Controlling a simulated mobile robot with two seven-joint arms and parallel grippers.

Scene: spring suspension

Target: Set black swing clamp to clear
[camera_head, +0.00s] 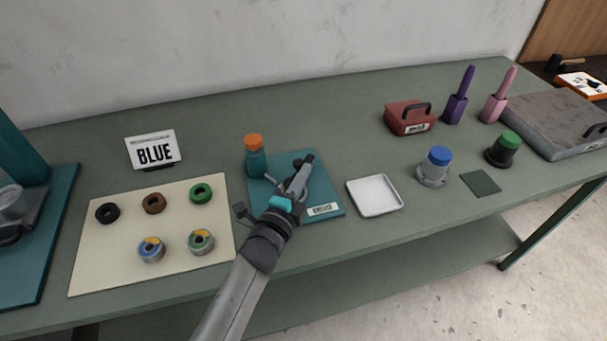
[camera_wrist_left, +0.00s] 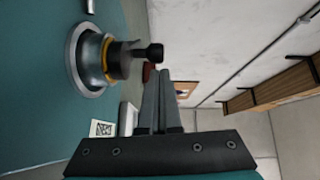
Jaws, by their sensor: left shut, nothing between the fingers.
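The black swing clamp (camera_wrist_left: 120,58) shows in the left wrist view as a dark body with a yellow ring on a round metal flange. Its short arm ends in a black knob, which in the head view (camera_head: 308,158) points toward the far right. The clamp stands on the teal plate (camera_head: 325,190); my gripper hides part of it in the head view. My left gripper (camera_head: 301,180) is shut and empty, low over the plate, just right of the clamp. Its grey fingers (camera_wrist_left: 160,75) lie side by side in the left wrist view; contact with the clamp cannot be told. My right gripper is not in view.
An orange-capped teal post (camera_head: 256,160) stands at the plate's back left. A white tray (camera_head: 375,195) lies right of the plate. A cream board (camera_head: 110,255) with several rings lies left. Blue-topped (camera_head: 437,165) and green-topped (camera_head: 504,150) knobs and a red box (camera_head: 410,120) stand right.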

